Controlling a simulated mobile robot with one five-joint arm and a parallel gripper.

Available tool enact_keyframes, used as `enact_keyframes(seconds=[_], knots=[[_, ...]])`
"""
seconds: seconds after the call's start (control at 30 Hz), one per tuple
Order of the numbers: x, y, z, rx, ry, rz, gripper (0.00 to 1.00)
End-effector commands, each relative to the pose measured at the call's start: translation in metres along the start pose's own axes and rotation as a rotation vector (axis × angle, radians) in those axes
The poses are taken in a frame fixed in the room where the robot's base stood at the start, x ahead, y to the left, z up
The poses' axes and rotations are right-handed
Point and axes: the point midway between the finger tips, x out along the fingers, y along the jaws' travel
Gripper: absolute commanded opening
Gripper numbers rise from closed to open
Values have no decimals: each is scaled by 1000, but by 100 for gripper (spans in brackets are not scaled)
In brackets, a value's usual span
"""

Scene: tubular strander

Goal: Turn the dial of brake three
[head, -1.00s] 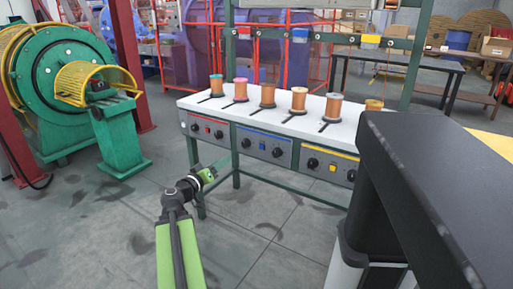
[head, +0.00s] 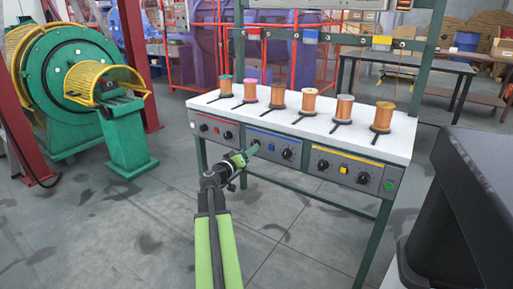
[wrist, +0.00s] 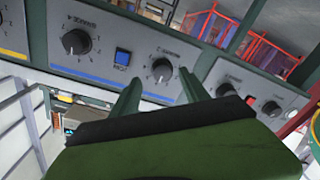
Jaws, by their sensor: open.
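The dial of brake three (wrist: 162,70) is a black round knob on the grey panel with the blue stripe (wrist: 105,73). In the wrist view it shows between and just beyond the fingertips of my gripper (wrist: 159,78). The jaws are open and hold nothing. I cannot tell how far the tips are from the knob. In the head view my gripper (head: 250,152) points at the left part of the blue-striped panel (head: 273,146), and its tip partly hides that dial. The other knob of this panel, the brake four dial (wrist: 76,41), is clear of the gripper.
A blue button (wrist: 122,57) sits between the two knobs. The red-striped panel (head: 213,130) and yellow-striped panel (head: 345,169) flank it. Several wire spools stand on the white bench top (head: 225,108). A green machine (head: 75,80) stands left. The floor before the bench is clear.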

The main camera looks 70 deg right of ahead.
Motion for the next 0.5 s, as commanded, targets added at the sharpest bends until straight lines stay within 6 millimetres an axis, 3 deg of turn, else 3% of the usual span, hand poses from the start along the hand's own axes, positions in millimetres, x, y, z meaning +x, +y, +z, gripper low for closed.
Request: enact_keyframes(seconds=[0.03, 0.2, 0.5], knots=[[12, -4, -2, 0, 0, 0, 53], [33, -6, -4, 0, 2, -3, 53], [39, -6, -4, 0, 2, -3, 53]])
